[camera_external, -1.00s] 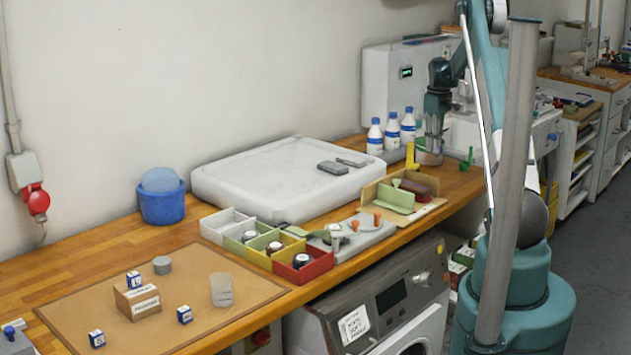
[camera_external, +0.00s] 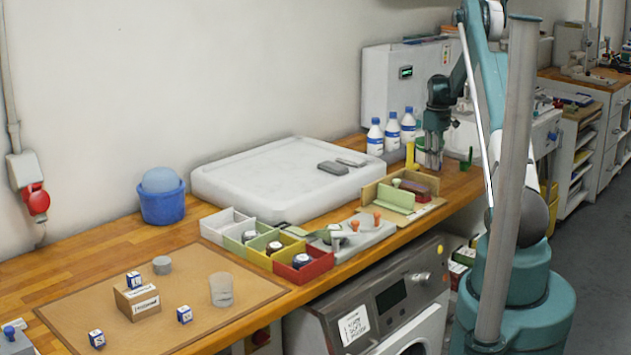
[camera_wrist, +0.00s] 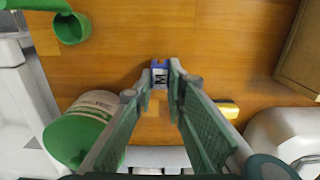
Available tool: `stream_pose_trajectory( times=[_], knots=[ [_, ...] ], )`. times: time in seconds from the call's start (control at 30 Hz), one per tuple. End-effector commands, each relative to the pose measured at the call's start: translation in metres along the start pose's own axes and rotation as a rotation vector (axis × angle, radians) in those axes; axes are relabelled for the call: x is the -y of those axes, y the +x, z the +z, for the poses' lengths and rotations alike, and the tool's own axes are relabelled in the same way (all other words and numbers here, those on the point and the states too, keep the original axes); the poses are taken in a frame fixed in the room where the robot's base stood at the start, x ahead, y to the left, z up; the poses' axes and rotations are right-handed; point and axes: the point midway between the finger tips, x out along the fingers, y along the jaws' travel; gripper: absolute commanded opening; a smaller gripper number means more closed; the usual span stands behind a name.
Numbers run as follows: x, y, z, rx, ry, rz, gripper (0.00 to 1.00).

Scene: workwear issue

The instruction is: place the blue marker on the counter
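A small blue and white block marked "M" (camera_wrist: 160,74), which I take to be the blue marker, shows between my fingertips in the wrist view. My gripper (camera_wrist: 161,80) has its fingers angled inward, their tips against the block's two sides. In the external view my gripper (camera_external: 432,165) points down, low over the far right of the wooden counter (camera_external: 464,186). The block cannot be made out there. Whether its underside touches the counter cannot be told. Similar blue and white blocks lie on the brown mat, one (camera_external: 184,315) at its right side.
A yellow post (camera_external: 411,156) stands left of my gripper and a green piece (camera_external: 466,160) right of it. White bottles (camera_external: 392,132) stand behind. A tan holder (camera_external: 384,195) is in front. The wrist view shows a green labelled container (camera_wrist: 72,140) close by and bare wood ahead.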

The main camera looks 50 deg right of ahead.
Motion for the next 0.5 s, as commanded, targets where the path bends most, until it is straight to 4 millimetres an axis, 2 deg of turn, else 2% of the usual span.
stream_pose_trajectory(
  times=[0.2, 0.5],
  knots=[
    [0.0, 0.016, 0.0, 0.0, 0.0, 0.0, 0.09],
    [0.0, 0.017, 0.0, 0.0, 0.0, 0.0, 0.09]
  ],
)
